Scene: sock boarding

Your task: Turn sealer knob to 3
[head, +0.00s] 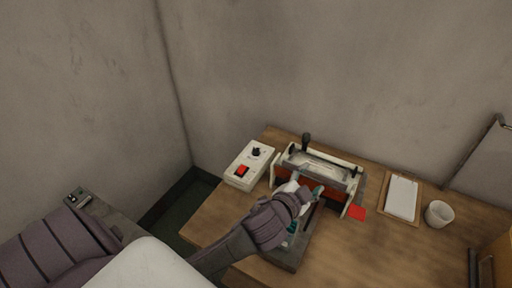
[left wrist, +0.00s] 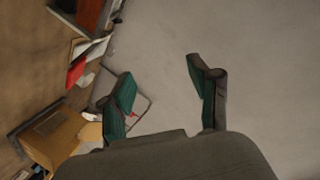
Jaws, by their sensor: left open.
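The sealer's white control box (head: 249,164) sits at the back left of the wooden table, with a black knob (head: 256,152) on top and a red rocker switch (head: 241,172) in front of it. The knob's setting is too small to read. The sealer (head: 320,168), with a black-tipped lever, stands right of the box. My left gripper (head: 306,207) is in front of the sealer, to the right of and nearer than the knob. In the left wrist view its green-padded fingers (left wrist: 161,75) are apart and empty. The knob is not seen there. My right gripper is not in view.
A red piece (head: 357,212) lies by the sealer's right end. A clipboard with white paper (head: 402,198) and a white cup (head: 439,213) stand further right. A dark slab (head: 290,262) lies under my left gripper. Walls rise behind and left.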

